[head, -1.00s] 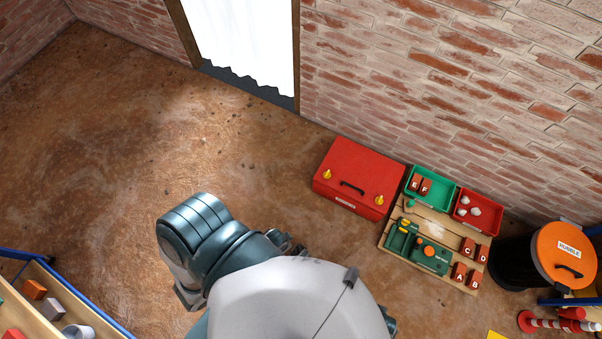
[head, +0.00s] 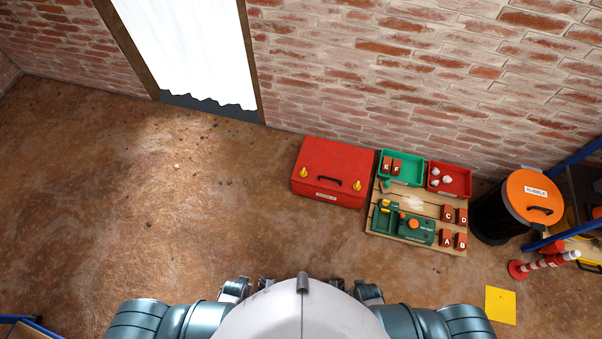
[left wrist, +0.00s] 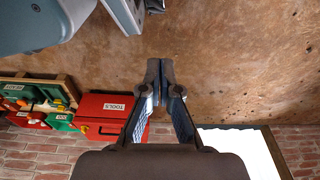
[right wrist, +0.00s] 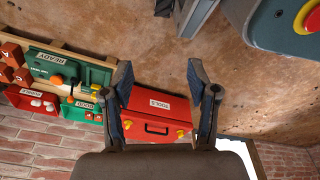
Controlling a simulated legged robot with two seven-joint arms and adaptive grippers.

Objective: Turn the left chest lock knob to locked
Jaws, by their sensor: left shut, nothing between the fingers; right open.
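The red tool chest (head: 335,159) stands on the floor by the brick wall, lid shut. Its left yellow knob (head: 303,172) and right yellow knob (head: 357,185) flank a black handle (head: 329,182). The knobs are too small to read their setting. In the right wrist view the left knob (right wrist: 181,133) shows beside my right gripper's finger. My left gripper (left wrist: 161,72) is shut and empty. In its view the chest (left wrist: 104,114) lies beyond the fingers; the left knob is not discernible. My right gripper (right wrist: 160,70) is open and empty. Both grippers are well short of the chest.
A wooden board (head: 400,238) with green fixtures, lettered orange blocks and green and red trays lies right of the chest. A black bin (head: 489,219) with an orange lid stands farther right. A yellow floor patch (head: 500,305) lies front right. Floor left of the chest is clear.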

